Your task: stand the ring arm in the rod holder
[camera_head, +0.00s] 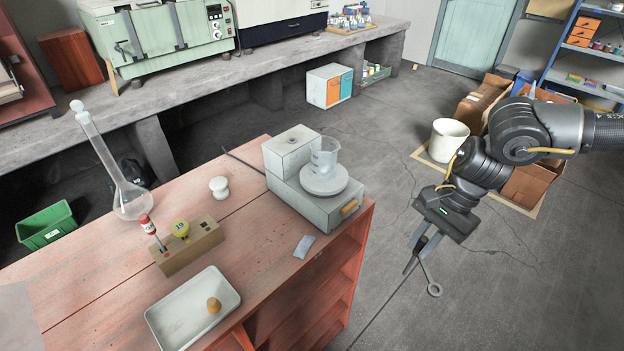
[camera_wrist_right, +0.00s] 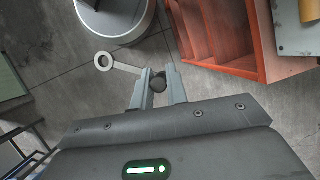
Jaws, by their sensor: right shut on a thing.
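The ring arm (camera_head: 434,288) is a thin grey rod with a small ring at its end. My right gripper (camera_head: 417,258) is shut on it, out over the floor to the right of the red bench, ring hanging low. In the right wrist view the ring arm (camera_wrist_right: 104,62) sticks out to the left from between the fingertips of the right gripper (camera_wrist_right: 160,84), with a dark round end between the fingers. The rod holder (camera_head: 190,250) appears to be the wooden block on the bench. A red-topped rod and a yellow round label stand in it. My left gripper is not in view.
A metal tray (camera_head: 170,322) with a cork lies in front of the block. A tall flask (camera_head: 128,195) stands behind it. A grey stirrer (camera_head: 312,197) bearing a beaker (camera_head: 325,152) stands near the bench's right edge. A white spool (camera_head: 219,187) stands between.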

